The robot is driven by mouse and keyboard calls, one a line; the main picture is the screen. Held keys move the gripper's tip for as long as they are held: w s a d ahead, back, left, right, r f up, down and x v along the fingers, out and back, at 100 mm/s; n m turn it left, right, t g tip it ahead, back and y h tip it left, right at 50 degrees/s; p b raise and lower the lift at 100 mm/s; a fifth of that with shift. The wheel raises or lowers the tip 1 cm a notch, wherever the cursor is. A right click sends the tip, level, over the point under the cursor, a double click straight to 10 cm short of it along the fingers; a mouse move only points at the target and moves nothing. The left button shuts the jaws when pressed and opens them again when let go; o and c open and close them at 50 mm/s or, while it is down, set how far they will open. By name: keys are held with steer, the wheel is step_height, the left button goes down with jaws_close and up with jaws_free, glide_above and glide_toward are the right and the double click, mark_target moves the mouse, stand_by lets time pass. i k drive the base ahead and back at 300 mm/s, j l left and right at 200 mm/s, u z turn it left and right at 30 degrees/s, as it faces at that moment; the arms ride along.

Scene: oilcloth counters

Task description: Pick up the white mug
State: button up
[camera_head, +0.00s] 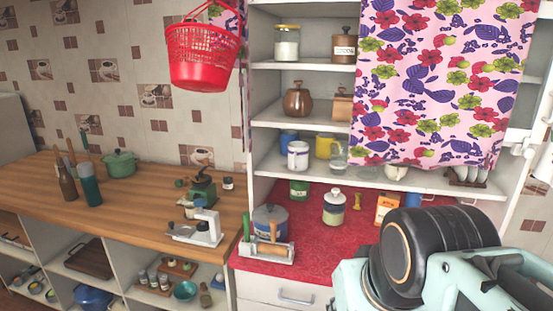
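A white mug (298,154) stands upright on the lower open shelf, in front of a blue mug (289,138) and left of a yellow mug (324,146). The end part of my arm (440,255), dark and pale green, fills the lower right corner close to the camera. No fingertips can be made out there, so I cannot tell whether my gripper is open or shut. It is apart from the white mug, to its right and nearer the camera.
A clear glass (338,154) stands right of the mugs. A floral cloth (440,75) hangs over the right shelves. The red counter (312,225) below holds a blue pot (270,221), a lidded jar (334,207) and an orange box (387,208). A red basket (203,60) hangs at upper left.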

mark_target(298, 151)
steer(key=i+j+z, duration=0.25)
steer(key=j, duration=0.35)
steer(key=i+j+z, duration=0.15)
steer(key=i+j, duration=0.15)
steer(key=i+j+z, duration=0.1)
steer(key=j, duration=0.3)
steer(key=i+j+z, duration=0.15)
steer(key=j, duration=0.2)
steer(key=i+j+z, duration=0.1)
steer(key=j, duration=0.25)
steer(key=k+j, duration=0.2)
steer(key=j, duration=0.25)
steer(key=i+j+z, duration=0.2)
steer(key=i, duration=0.2)
steer(key=i+l, duration=0.05)
steer(key=l, duration=0.05)
